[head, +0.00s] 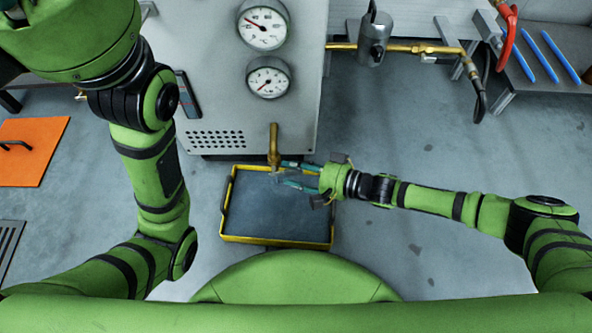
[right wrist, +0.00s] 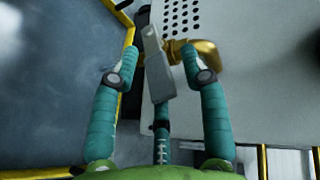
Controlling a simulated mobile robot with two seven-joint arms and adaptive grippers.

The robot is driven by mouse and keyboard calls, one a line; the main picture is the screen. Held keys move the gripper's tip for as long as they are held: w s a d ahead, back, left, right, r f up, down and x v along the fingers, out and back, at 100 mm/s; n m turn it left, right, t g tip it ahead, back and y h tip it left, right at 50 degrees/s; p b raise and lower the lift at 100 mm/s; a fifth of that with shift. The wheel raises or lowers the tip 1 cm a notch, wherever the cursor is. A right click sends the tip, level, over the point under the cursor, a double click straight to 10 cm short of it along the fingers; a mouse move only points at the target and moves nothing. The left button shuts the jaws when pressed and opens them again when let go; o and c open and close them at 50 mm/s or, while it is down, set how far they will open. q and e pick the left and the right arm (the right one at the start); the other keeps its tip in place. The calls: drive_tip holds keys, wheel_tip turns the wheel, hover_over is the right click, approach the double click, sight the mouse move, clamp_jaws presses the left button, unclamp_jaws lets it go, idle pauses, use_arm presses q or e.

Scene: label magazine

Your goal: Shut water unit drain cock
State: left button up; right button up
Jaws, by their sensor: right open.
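The drain cock (head: 274,146) is a brass piece low on the front of the grey water unit (head: 220,95), above the yellow-rimmed tray. In the right wrist view its brass body (right wrist: 197,61) shows with a flat grey lever (right wrist: 157,72). My right gripper (head: 284,173) reaches in from the right, just below the cock. In the right wrist view its teal fingers (right wrist: 160,62) are apart, with the lever between them in the picture. I cannot tell whether any finger touches it. My left arm is at the left; its gripper is out of view.
The tray (head: 270,240) with a yellow rim lies on the floor under the cock. Two gauges (head: 263,27) are on the unit's face. A brass pipe (head: 410,47) runs at the upper right. Floor at the right is clear.

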clamp_jaws()
drive_tip(key=shift+w+r, duration=0.1)
drive_tip(key=shift+w+d, duration=0.25)
idle(0.9)
unclamp_jaws()
drive_tip(key=shift+s+a, duration=0.1)
drive_tip(key=shift+s, duration=0.1)
drive_tip(key=v, duration=1.2)
